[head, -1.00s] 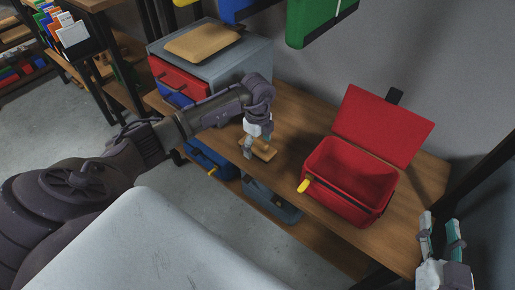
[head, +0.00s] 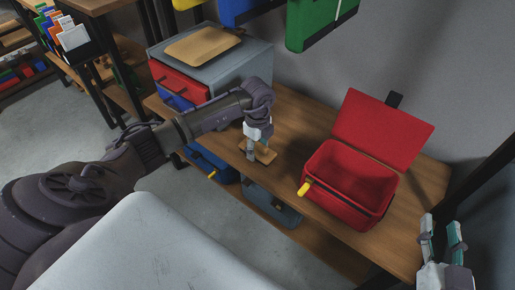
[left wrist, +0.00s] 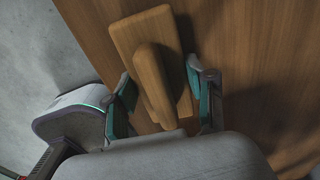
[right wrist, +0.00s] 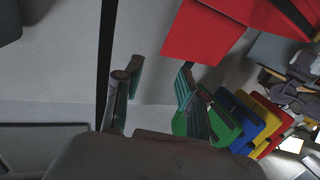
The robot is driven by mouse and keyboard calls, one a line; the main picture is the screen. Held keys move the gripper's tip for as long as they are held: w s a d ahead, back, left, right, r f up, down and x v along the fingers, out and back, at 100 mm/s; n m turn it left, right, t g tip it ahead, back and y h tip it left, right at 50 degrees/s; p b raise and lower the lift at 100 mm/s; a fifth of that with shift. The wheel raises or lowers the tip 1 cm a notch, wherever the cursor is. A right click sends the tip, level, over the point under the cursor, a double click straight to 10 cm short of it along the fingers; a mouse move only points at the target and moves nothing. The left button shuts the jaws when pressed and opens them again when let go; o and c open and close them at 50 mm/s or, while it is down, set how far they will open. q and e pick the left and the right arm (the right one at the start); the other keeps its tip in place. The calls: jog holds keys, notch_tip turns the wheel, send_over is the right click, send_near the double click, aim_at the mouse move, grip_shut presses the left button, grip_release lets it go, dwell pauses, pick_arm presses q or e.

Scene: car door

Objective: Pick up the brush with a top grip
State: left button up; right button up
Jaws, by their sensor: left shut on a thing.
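The brush is a tan wooden block with a raised rounded handle along its top. It lies flat on the wooden workbench, in the middle of the head view (head: 268,156) and large in the left wrist view (left wrist: 153,80). My left gripper (head: 257,148) points down over it from above. In the left wrist view its teal-padded fingers (left wrist: 162,100) stand on either side of the handle, and it is shut on the brush. My right gripper (head: 442,238) is open and empty at the lower right, its fingers apart in the right wrist view (right wrist: 152,95).
A red toolbox (head: 347,185) with its lid open stands right of the brush. A grey drawer cabinet (head: 240,66) stands behind left, a tan board (head: 203,45) on top. Coloured bins (head: 322,22) hang above. The bench's front edge is close to the brush.

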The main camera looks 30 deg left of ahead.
pick_arm(q)
notch_tip(320, 180, up, 5)
jog(key=shift+r+p, duration=0.1)
jog(key=shift+p, duration=0.8)
notch_tip(320, 180, up, 4)
jog(key=shift+r+p, duration=0.2)
jog(key=shift+p, duration=0.35)
jog(key=shift+r, duration=0.2)
pick_arm(e)
jog(key=s+d+f+g+h, duration=0.2)
jog(key=s+d+f+g, duration=0.1)
jog(key=s+f+g, duration=0.4)
jog(key=shift+d+f+m+g, duration=0.3)
jog(key=shift+f+g, duration=0.3)
jog(key=shift+f, duration=1.3)
